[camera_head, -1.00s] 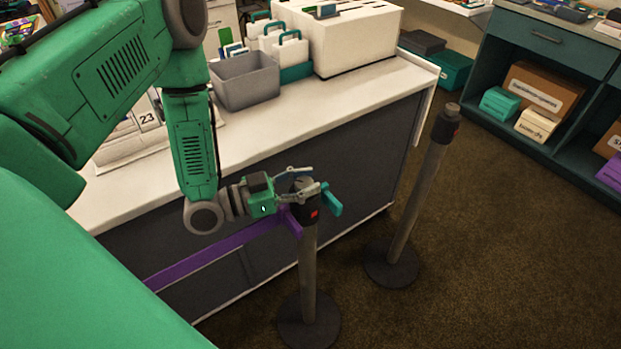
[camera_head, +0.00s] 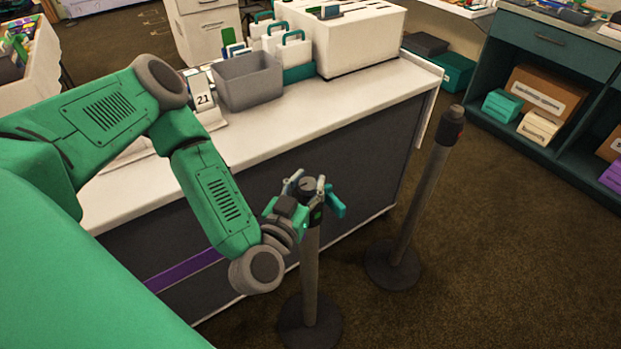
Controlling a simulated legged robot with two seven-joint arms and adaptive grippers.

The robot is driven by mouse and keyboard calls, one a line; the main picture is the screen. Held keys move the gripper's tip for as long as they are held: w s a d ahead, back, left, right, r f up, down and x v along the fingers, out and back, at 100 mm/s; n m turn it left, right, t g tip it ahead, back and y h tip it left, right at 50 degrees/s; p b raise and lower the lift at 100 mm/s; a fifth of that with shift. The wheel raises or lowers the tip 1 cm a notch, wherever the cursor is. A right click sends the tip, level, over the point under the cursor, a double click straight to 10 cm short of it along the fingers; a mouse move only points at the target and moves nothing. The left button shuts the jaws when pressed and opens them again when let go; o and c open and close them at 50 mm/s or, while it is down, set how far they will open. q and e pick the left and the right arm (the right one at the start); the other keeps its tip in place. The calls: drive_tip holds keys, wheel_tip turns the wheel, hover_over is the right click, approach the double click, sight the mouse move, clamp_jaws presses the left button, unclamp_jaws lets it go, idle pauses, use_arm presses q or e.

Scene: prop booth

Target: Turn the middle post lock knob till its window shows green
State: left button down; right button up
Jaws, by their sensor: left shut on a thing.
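The middle post (camera_head: 309,275) stands upright on a round dark base in front of the counter. Its dark head with the lock knob (camera_head: 308,185) is at the top, between the fingers of my left gripper (camera_head: 308,190). My left gripper is shut on the knob, coming in from the lower left. A small window (camera_head: 316,216) on the post head shows green. A teal piece (camera_head: 336,204) sticks out to the right of the head. A purple belt (camera_head: 184,270) runs left from behind my arm along the counter front; its end at the post is hidden. My right gripper is out of view.
A second post (camera_head: 419,195) stands to the right, apart from the first. The white counter (camera_head: 345,103) behind carries a grey bin (camera_head: 247,82), a white box (camera_head: 345,40) and a number stand (camera_head: 204,98). Teal shelves (camera_head: 540,85) stand at the right. Carpet between is clear.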

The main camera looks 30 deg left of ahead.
use_arm(q)
drive_tip(key=shift+s+f+n+g+y+p, duration=0.1)
drive_tip(key=shift+s+n+g+y+p, duration=0.1)
drive_tip(key=shift+n+y+p, duration=0.3)
drive_tip(key=shift+s+f+n+g+y+p, duration=0.1)
drive_tip(key=shift+n+g+y, duration=0.1)
drive_tip(key=shift+y, duration=0.5)
drive_tip(key=shift+f, duration=0.1)
drive_tip(key=c, duration=1.1)
unclamp_jaws()
drive_tip(key=shift+o, duration=0.2)
drive_tip(key=shift+r, duration=0.2)
drive_tip(key=v, duration=1.2)
drive_tip(key=shift+f, duration=0.15)
